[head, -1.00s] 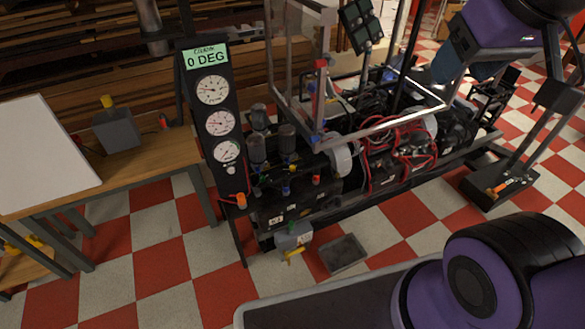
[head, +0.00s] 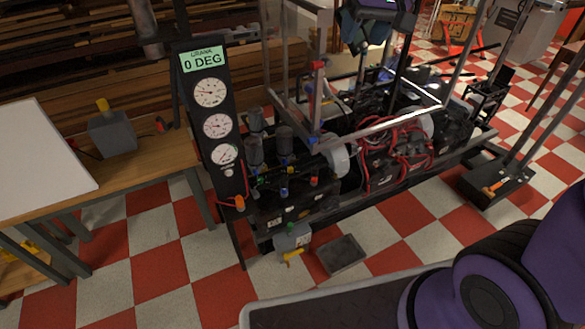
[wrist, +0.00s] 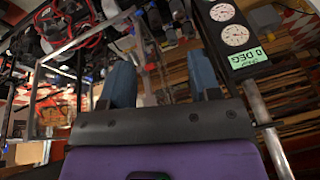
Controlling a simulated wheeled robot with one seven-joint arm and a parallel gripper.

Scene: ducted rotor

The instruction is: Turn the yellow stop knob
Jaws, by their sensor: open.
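Two yellow parts show in the head view, and I cannot tell which is the stop knob. One is a yellow knob (head: 102,104) on top of a grey box (head: 112,134) on the wooden bench at left. The other is a yellow handle (head: 293,254) on a small grey unit (head: 291,238) low at the rig's front. My gripper (head: 374,28) is at the top of the head view, above the rig and well apart from both. In the wrist view my gripper (wrist: 161,84) has its two blue fingers apart with nothing between them.
A black gauge panel (head: 208,122) reading 0 DEG stands between bench and rig; it appears upside down in the wrist view (wrist: 238,40). The rig's metal frame (head: 385,125) and red cables (head: 400,145) lie below my gripper. A grey tray (head: 342,254) is on the checkered floor.

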